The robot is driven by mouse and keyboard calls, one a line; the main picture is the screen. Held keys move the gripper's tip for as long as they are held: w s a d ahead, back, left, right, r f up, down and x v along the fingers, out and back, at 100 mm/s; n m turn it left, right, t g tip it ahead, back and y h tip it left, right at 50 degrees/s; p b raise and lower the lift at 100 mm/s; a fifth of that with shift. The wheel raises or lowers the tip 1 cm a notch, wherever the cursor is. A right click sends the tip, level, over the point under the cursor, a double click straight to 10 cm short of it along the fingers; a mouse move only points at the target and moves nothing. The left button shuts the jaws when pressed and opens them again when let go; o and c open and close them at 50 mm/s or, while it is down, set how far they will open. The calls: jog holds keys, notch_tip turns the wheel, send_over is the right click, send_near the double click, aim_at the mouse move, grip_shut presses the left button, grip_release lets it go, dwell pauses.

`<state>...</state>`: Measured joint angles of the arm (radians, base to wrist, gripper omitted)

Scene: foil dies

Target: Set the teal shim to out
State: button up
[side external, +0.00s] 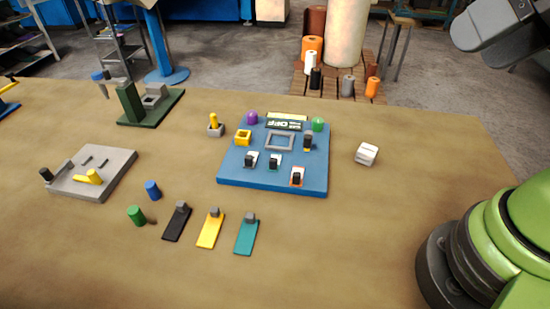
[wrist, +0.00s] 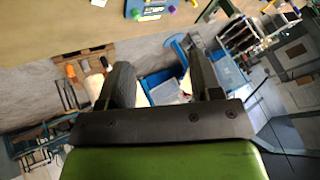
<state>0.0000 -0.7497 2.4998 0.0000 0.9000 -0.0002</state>
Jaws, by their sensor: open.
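The teal shim (side external: 246,236) is a flat teal strip with a grey block at its far end. It lies on the table in the side external view, rightmost in a row of three. The fingers point over the table's edge toward the floor and shop beyond. The teal shim does not show in the wrist view.
A yellow strip (side external: 210,230) and a black strip (side external: 177,222) lie left of the teal shim. Blue (side external: 152,190) and green (side external: 137,215) cylinders stand further left. A grey plate (side external: 110,180) and a white block (side external: 367,154) flank the panel.

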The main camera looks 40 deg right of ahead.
jog(key=shift+w+r, duration=0.1)
jog(key=shift+w, duration=0.15)
jog(key=shift+c, duration=1.3)
jog(key=n+g+h, duration=0.2)
jog(key=n+g, duration=0.5)
jog(key=n, duration=0.6)
send_over(273, 160)
notch_tip(273, 160, down, 18)
notch_tip(273, 160, down, 11)
jog(key=shift+r, duration=0.15)
jog(key=shift+c, duration=0.4)
